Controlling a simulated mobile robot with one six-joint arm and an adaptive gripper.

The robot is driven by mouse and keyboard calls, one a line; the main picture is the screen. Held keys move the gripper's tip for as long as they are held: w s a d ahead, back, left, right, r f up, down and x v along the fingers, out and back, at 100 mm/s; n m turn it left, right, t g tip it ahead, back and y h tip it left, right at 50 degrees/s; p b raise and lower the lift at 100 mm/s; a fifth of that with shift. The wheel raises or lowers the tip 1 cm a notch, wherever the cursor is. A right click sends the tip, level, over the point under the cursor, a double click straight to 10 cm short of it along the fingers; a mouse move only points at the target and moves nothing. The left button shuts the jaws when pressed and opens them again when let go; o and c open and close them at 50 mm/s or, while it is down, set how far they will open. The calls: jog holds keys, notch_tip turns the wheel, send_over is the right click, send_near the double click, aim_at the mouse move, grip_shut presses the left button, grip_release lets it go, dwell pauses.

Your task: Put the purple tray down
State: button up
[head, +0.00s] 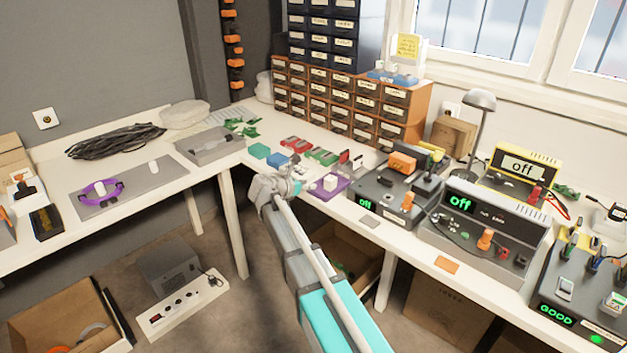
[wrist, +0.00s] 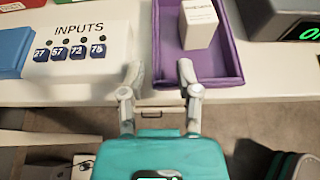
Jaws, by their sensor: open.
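The purple tray (wrist: 228,72) sits on the white tabletop near its front edge, with a small white box (wrist: 199,22) standing in it. In the head view the purple tray (head: 325,194) is partly hidden by my arm, and the white box (head: 330,182) shows above it. My gripper (wrist: 161,75) is open and empty, its fingers spread at the table's front edge. The right finger is close to the tray's front left corner; I cannot tell whether it touches. In the head view my gripper (head: 290,184) is just left of the tray.
A white INPUTS block (wrist: 82,48) with several numbered blue tags stands left of my gripper, beside a blue box (wrist: 12,40). A grey device (head: 385,195) with a green display stands right of the tray. Brown drawers (head: 340,98) stand behind.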

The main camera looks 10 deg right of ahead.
jog(key=p+v, duration=0.2)
jog(key=v, duration=0.5)
jog(key=shift+a, duration=0.15)
jog(key=shift+s, duration=0.15)
jog(key=s+d+f+m+g+y, duration=0.2)
jog(key=s+d+f+m+g, duration=0.15)
jog(key=s+m, duration=0.25)
jog(key=s+d+f+m+g+y, duration=0.2)
jog(key=s+d+f+m, duration=0.25)
jog(key=s+m, duration=0.25)
jog(key=s+f+m+g+y, duration=0.2)
jog(key=s+m+y, duration=0.4)
jog(key=s+m, duration=0.6)
jog(key=shift+s+f+y, duration=0.4)
jog(key=shift+s+f, duration=0.2)
jog(key=shift+f, duration=0.05)
jog(key=shift+d+g, duration=0.1)
jog(key=shift+g, duration=0.15)
